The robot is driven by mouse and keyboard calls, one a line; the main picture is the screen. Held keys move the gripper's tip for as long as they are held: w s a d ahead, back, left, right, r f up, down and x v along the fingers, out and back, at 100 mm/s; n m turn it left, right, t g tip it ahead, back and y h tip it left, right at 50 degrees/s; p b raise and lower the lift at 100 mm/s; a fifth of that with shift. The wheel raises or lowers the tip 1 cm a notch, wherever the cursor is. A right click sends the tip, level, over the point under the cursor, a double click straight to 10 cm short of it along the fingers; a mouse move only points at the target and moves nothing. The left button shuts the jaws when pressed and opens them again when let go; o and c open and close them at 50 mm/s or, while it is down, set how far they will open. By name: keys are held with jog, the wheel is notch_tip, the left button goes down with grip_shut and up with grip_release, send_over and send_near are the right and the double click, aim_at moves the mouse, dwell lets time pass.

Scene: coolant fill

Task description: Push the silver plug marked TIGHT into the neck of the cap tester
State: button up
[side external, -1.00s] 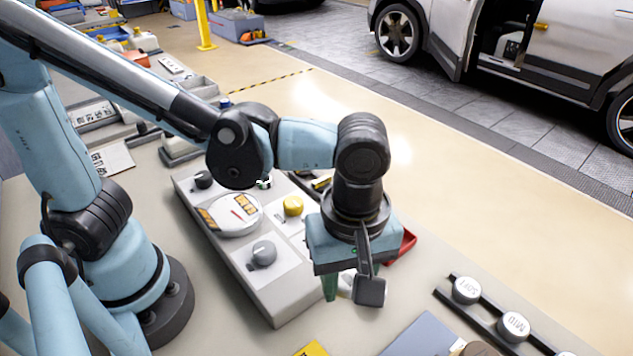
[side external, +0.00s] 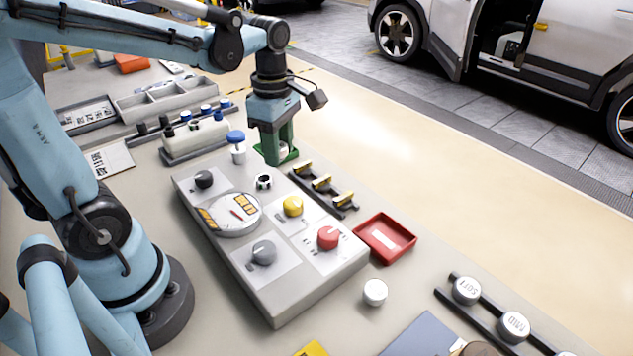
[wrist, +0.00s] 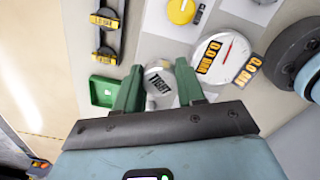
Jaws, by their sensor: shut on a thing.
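In the side view my gripper hangs beyond the far end of the cap tester (side external: 292,290), a grey console with a dial gauge. A small black-and-white ring that looks like its neck (side external: 264,181) sits at that far end, just nearer than my fingers. The plug appears apart from the ring. In the wrist view I cannot make out the ring; the plug and fingers cover that area.
A green tray (wrist: 104,90) lies beside my fingers. Several black clips with yellow tops (side external: 322,184) and a red tray (side external: 385,238) line the console's right. An unreadable white plug (side external: 375,292) stands alone in front. SOFT (side external: 467,289) and MID (side external: 513,326) plugs sit on a rail.

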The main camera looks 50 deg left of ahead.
jog(key=shift+n, duration=0.8)
jog(key=a, duration=0.2)
jog(key=s+a, duration=0.1)
jog(key=a, duration=0.1)
jog(key=shift+s+a+r, duration=0.1)
jog(key=shift+a+r, duration=0.1)
jog(key=shift+a, duration=0.1)
jog(key=shift+f, duration=0.1)
send_over(265, 182)
jog(key=shift+f, duration=2.8)
jog(key=shift+f, duration=0.95)
jog(key=shift+r, duration=0.65)
jog(key=shift+f, duration=0.85)
jog(key=o, duration=1.1)
